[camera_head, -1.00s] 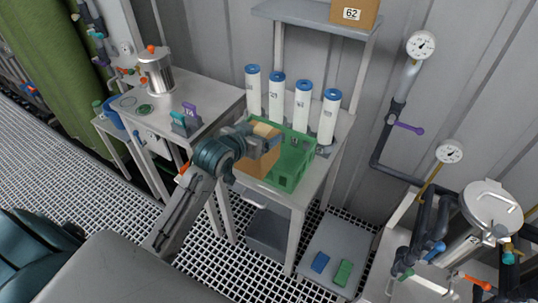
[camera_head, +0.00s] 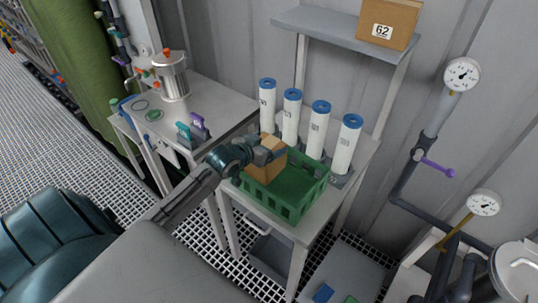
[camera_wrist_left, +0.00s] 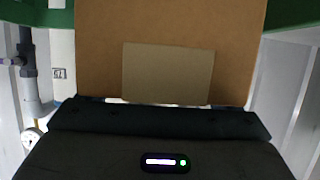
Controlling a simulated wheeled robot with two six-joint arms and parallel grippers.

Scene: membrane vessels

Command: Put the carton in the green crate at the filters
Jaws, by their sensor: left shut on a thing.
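The brown carton (camera_head: 266,168) is held by my left gripper (camera_head: 270,154) at the back left part of the green crate (camera_head: 300,190). The gripper is shut on the carton's upper part. The carton overlaps the crate's opening in the head view; I cannot tell whether its bottom touches the crate floor. The rest of the crate is empty. In the left wrist view the carton (camera_wrist_left: 168,35) fills the top middle, with a paler patch on its face, and green crate edges (camera_wrist_left: 290,12) show at the upper corners. My right gripper is not in view.
Several white filters with blue caps (camera_head: 318,128) stand in a row just behind the crate. A shelf (camera_head: 340,32) above bears a box marked 62 (camera_head: 389,24). A side table (camera_head: 185,105) with a metal vessel (camera_head: 171,75) stands left. Pipes and gauges (camera_head: 462,75) are at right.

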